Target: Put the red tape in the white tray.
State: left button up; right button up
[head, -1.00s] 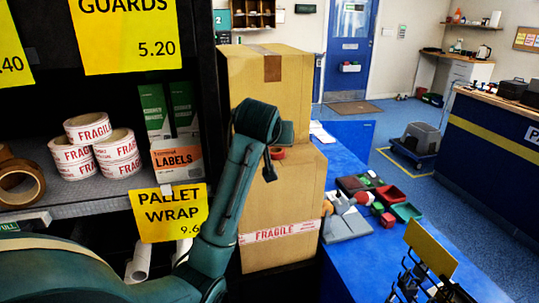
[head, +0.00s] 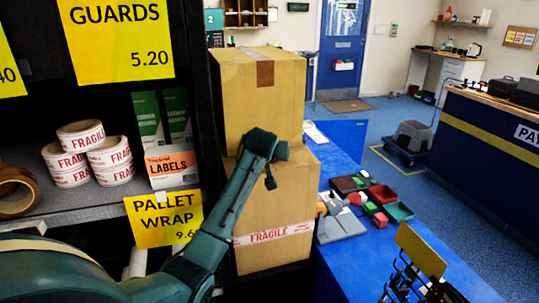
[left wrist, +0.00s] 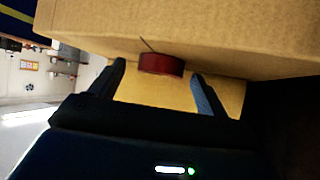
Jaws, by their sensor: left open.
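The red tape (left wrist: 161,64) shows in the left wrist view as a dark red roll against brown cardboard. It lies between the two fingers of my left gripper (left wrist: 157,72), which is open; I cannot tell whether either finger touches it. In the head view my left gripper (head: 281,151) is in front of the stacked cartons, near where the upper carton (head: 262,98) meets the lower carton (head: 275,205). The tape is hidden there behind my gripper. I cannot make out a white tray. My right gripper is not in view.
A blue table (head: 375,262) to the right of the cartons holds a red tray (head: 383,194), a green tray (head: 399,212) and a grey device (head: 341,227). A dark shelf (head: 90,200) with fragile-tape rolls (head: 82,135) stands at the left. A wire rack (head: 415,275) stands at the front right.

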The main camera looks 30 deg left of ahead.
pick_arm(q)
jog(key=shift+w+a+f, duration=0.1)
jog(key=shift+w+f, duration=0.05)
jog(key=shift+f, duration=0.05)
jog(key=shift+c, duration=0.4)
jog(key=c, duration=1.1)
